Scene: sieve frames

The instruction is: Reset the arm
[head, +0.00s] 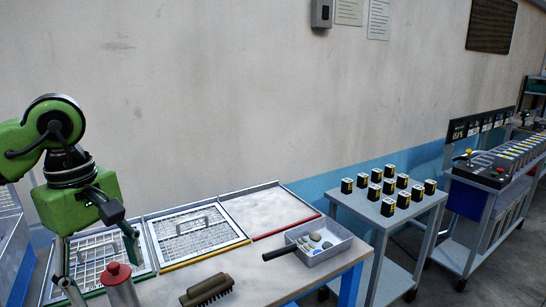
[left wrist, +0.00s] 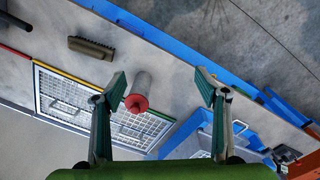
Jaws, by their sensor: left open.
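My left gripper (head: 98,262) is green and hangs at the left over the workbench, fingers pointing down and spread apart. The left wrist view also shows its two fingers wide apart (left wrist: 160,78) with nothing held. A grey cylinder with a red top (head: 120,288) stands near the gripper; in the left wrist view the cylinder (left wrist: 142,88) appears between the fingers, with no contact visible. The gripper partly covers the green-edged mesh frame (head: 88,243). My right gripper is in neither view.
A yellow-edged mesh frame (head: 190,228) and a red-edged pale tray (head: 268,210) lie along the bench. A brush (head: 207,291) and a grey pan with stones (head: 334,250) lie in front. Right, a cart (head: 350,205) carries several small black-and-yellow boxes. A wall stands behind.

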